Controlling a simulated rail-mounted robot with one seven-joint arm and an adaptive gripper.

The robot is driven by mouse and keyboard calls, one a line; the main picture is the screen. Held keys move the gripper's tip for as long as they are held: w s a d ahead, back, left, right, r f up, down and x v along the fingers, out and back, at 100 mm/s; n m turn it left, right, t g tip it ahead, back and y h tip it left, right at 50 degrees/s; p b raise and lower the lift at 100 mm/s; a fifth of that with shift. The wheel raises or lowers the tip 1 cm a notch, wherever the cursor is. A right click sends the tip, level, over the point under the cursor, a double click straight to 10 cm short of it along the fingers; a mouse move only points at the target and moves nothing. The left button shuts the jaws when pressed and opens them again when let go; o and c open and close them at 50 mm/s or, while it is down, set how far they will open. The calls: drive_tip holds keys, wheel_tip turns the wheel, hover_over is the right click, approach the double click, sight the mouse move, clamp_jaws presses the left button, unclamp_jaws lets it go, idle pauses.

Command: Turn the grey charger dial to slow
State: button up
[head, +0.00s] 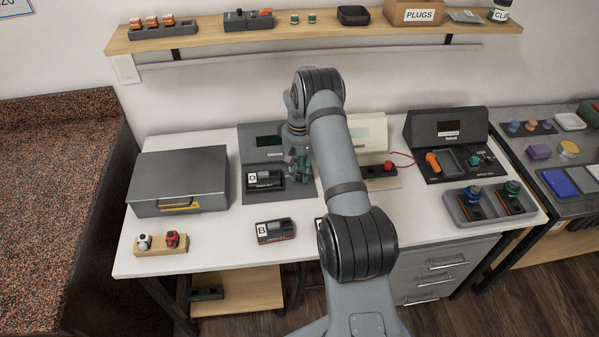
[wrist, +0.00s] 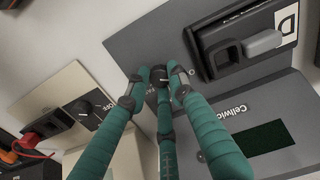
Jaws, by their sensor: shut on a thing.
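The grey charger (head: 259,158) stands at the back middle of the table, with a dark screen and a black battery marked D (head: 264,180) in its bay. In the wrist view its grey panel (wrist: 137,38) fills the upper middle. My gripper (head: 300,170), with teal fingers, is over the charger's right side. In the wrist view my gripper (wrist: 160,82) is shut on the small black dial (wrist: 160,74) of the grey charger, beside the battery bay. The fingers cover most of the dial and its markings, so I cannot read its setting. In the head view the dial is hidden.
A cream charger (head: 375,128) stands close on the right, with its own black dial (wrist: 93,115) and a red clip. A dark charging station (head: 446,145), a grey case (head: 178,180) and a battery marked B (head: 274,231) are also on the table.

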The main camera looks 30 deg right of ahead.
drive_tip(key=shift+f+b, duration=0.1)
drive_tip(key=shift+b, duration=0.2)
clamp_jaws()
drive_tip(key=shift+f+m+b, duration=0.1)
drive_tip(key=shift+m+b, duration=0.5)
drive_tip(key=shift+m, duration=0.1)
drive_tip(key=m+b, duration=0.5)
drive_tip(key=m, duration=0.2)
drive_tip(key=shift+m+b, duration=1.2)
drive_tip(key=shift+m, duration=0.4)
drive_tip(key=shift+r, duration=0.2)
drive_tip(key=o, duration=0.9)
unclamp_jaws()
drive_tip(key=shift+o, duration=0.4)
